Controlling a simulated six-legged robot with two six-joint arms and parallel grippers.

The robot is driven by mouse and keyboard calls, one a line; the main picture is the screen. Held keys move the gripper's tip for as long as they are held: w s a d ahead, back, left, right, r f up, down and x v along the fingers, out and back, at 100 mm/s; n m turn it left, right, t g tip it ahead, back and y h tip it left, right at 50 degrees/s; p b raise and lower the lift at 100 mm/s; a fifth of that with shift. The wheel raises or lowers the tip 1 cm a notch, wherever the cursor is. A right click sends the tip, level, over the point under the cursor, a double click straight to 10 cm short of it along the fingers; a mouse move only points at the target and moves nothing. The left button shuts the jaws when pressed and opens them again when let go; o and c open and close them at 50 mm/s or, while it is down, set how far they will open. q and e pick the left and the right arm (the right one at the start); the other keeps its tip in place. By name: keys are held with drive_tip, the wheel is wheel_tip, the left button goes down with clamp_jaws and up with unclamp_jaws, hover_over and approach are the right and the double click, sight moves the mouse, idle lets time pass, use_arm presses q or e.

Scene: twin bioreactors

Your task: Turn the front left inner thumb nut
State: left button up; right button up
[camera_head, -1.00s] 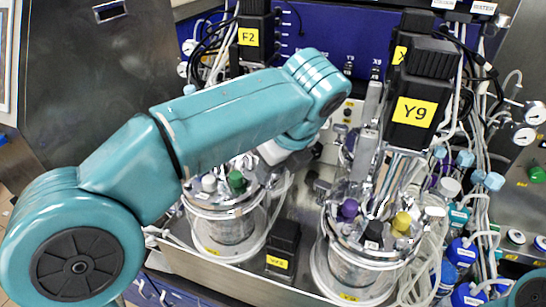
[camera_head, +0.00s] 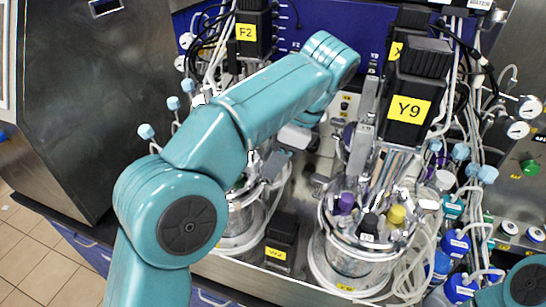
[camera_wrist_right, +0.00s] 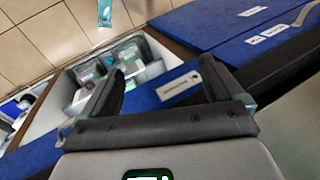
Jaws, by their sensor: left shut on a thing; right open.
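The left bioreactor vessel (camera_head: 238,222) is a glass jar with a metal lid, largely covered by my left arm. My left gripper (camera_head: 270,168) points down at the right, inner side of its lid. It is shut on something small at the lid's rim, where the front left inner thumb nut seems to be. The nut itself is too small and hidden to make out. My right gripper (camera_wrist_right: 160,68) is open and empty in the right wrist view, away from the vessels.
The right vessel (camera_head: 352,262) carries purple, black and yellow caps and many tubes. A black block (camera_head: 281,240) stands between the vessels. The Y9 motor (camera_head: 412,105) rises behind the right vessel. In the right wrist view, an open container (camera_wrist_right: 68,88) holds several items beside blue panels.

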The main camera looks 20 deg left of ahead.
use_arm(q)
drive_tip(key=shift+w+r+n, duration=0.1)
drive_tip(key=shift+n, duration=0.5)
drive_tip(key=o, duration=1)
